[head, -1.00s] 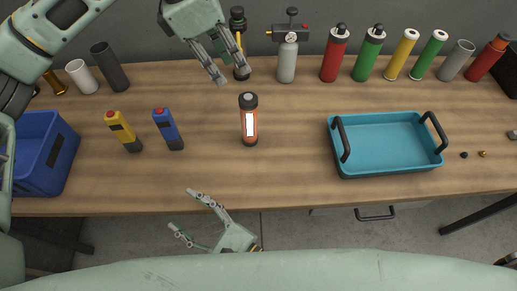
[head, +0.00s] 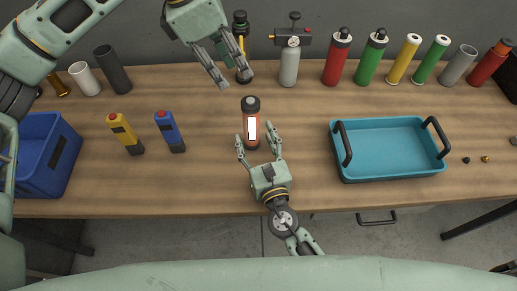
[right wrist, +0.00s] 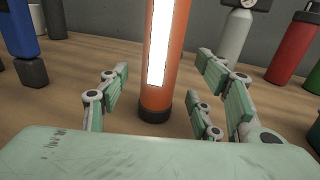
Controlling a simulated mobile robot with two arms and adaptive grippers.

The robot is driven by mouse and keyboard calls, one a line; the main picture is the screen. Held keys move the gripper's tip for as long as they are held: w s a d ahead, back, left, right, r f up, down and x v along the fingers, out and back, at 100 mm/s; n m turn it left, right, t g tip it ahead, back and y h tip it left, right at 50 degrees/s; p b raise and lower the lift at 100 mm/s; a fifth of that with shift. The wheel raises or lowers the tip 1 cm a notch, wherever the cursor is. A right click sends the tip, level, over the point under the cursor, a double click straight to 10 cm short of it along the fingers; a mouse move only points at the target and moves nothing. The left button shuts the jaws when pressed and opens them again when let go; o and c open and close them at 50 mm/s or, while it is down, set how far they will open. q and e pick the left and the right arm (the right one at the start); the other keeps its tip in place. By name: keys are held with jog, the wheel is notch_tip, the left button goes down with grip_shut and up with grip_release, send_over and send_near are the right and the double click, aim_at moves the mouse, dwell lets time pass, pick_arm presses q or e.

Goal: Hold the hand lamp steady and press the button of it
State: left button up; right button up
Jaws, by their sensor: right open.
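The hand lamp (head: 251,124) stands upright on the wooden table, orange-red with a black cap, a black base and a bright white light strip. Its lower part also shows in the right wrist view (right wrist: 162,62). My right gripper (head: 258,145) is open at the near side of the lamp, its fingers pointing at it, one on each side. The fingers appear apart from the lamp in the right wrist view. My left gripper (head: 233,78) hangs above and behind the lamp, its fingers spread apart and empty. I cannot make out a button on the lamp.
A yellow device (head: 125,133) and a blue one (head: 170,131), both with red tops, stand left of the lamp. A teal tray (head: 393,179) stands to the right. Several cylinders, including a grey bottle (head: 289,66), line the back edge. A blue crate (head: 60,155) is far left.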

aim_at(254, 138)
jog(key=shift+x, duration=1.55)
jog(key=shift+c, duration=0.2)
jog(key=c, duration=1.3)
pick_arm(q)
grip_shut()
pick_arm(e)
jog(key=shift+c, duration=0.5)
